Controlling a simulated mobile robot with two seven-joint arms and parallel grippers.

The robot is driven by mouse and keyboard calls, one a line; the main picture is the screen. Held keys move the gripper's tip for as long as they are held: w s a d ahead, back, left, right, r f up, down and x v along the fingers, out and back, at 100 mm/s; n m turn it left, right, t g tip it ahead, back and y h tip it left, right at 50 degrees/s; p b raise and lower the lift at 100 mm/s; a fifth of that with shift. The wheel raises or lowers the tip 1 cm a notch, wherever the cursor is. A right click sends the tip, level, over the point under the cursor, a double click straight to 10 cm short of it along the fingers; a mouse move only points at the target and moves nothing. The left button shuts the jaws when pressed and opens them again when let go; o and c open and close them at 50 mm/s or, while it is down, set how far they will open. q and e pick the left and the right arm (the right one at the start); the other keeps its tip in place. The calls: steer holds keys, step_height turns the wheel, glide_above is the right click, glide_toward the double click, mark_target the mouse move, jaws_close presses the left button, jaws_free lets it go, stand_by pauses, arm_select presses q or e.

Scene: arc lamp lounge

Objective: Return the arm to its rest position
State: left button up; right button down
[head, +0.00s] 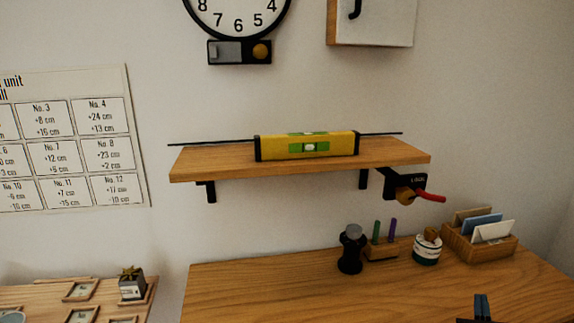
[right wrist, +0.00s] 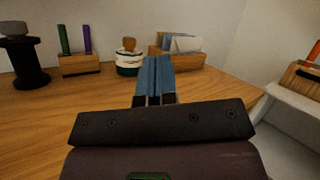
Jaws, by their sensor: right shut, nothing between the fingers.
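My right gripper (head: 482,308) shows at the bottom edge of the head view, over the front of the wooden desk (head: 290,285). Its blue fingers (right wrist: 156,78) also show in the right wrist view, pressed together with nothing between them. They point toward the items at the back of the desk and appear apart from them. My left gripper is in neither view.
A wall shelf (head: 215,160) bears a yellow spirit level (head: 308,146); a red-handled device (head: 408,188) sits under its right end. A black grinder (head: 350,252), pen holder (head: 382,251), jar (head: 427,249) and card box (head: 480,244) line the desk's back. The desk's left half is clear.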

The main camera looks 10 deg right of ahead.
steer(key=s+a+f+m+g+y, duration=0.1)
steer(key=s+a+f+m+g, duration=0.1)
steer(key=s+f+m+g, duration=0.65)
steer(key=s+a+f+m+g, duration=0.4)
steer(key=s+m, duration=0.5)
steer(key=m, duration=0.5)
steer(key=s+a+f+m+g+y, duration=0.1)
steer(key=s+a+m+g+y, duration=0.5)
steer(key=s+a+m+y, duration=0.45)
steer(key=w+f+t+p, duration=0.1)
steer(key=w+f+t, duration=0.5)
steer(key=t, duration=0.3)
steer(key=shift+w+a+h, duration=0.35)
steer(key=shift+w+h, duration=0.1)
